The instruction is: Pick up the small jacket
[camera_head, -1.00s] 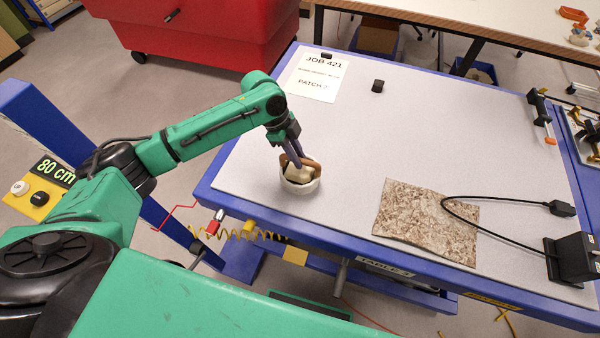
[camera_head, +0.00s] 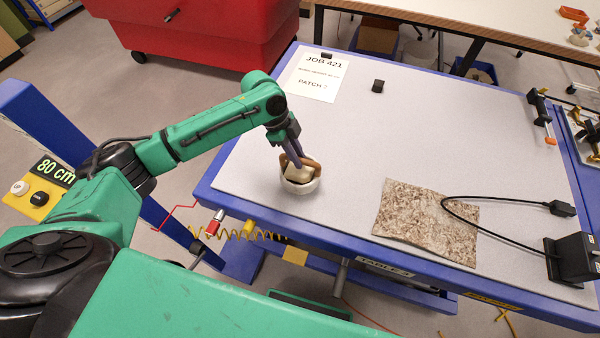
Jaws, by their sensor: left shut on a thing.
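I cannot tell whether the jacket still touches the table top. My right gripper is not in view.
A mottled brown mat (camera_head: 428,222) lies to the right, crossed by a black cable from a black device (camera_head: 573,260). A job sheet (camera_head: 317,77) and a small black block (camera_head: 378,86) lie at the back. The middle of the table is clear.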

